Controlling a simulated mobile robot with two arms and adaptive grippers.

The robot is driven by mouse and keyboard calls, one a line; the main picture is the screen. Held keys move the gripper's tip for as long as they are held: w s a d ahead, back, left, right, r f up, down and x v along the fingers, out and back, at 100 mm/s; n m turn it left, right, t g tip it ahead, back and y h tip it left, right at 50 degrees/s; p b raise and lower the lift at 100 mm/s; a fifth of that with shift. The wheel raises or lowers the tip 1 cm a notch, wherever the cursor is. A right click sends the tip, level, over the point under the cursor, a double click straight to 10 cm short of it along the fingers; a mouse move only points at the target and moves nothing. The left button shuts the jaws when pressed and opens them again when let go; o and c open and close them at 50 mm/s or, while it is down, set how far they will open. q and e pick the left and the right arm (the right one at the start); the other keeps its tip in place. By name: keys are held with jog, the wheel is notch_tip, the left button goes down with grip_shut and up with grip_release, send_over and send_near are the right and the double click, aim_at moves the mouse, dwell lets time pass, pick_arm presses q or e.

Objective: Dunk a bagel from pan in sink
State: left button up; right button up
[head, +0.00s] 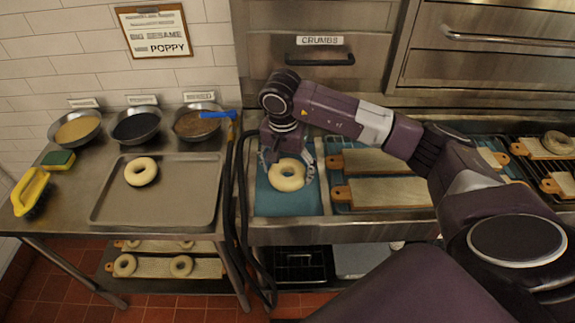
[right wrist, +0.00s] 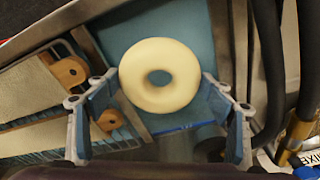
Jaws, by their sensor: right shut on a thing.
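A pale bagel (head: 287,175) is held by my right gripper (head: 288,178) over the blue water of the small sink (head: 268,206). In the right wrist view the same bagel (right wrist: 160,75) sits between the two fingers of the gripper (right wrist: 160,100). I cannot tell whether its underside touches the water. Another pale bagel (head: 141,171) lies on the metal pan (head: 168,208) on the left table. My left gripper is not in view.
Bowls of toppings (head: 137,125), a sponge (head: 58,160) and a yellow-handled brush (head: 31,192) are on the left table. Black hoses (head: 241,200) hang left of the sink. Wooden boards (head: 375,192) lie right of it. A shelf below holds more bagels (head: 181,265).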

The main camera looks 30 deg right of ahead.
notch_tip(320, 180, down, 10)
jog(key=b, duration=0.7)
jog(key=shift+d+r, duration=0.1)
jog(key=shift+f+b, duration=1.2)
notch_tip(320, 180, up, 13)
jog(key=p, duration=0.7)
dwell(0.4)
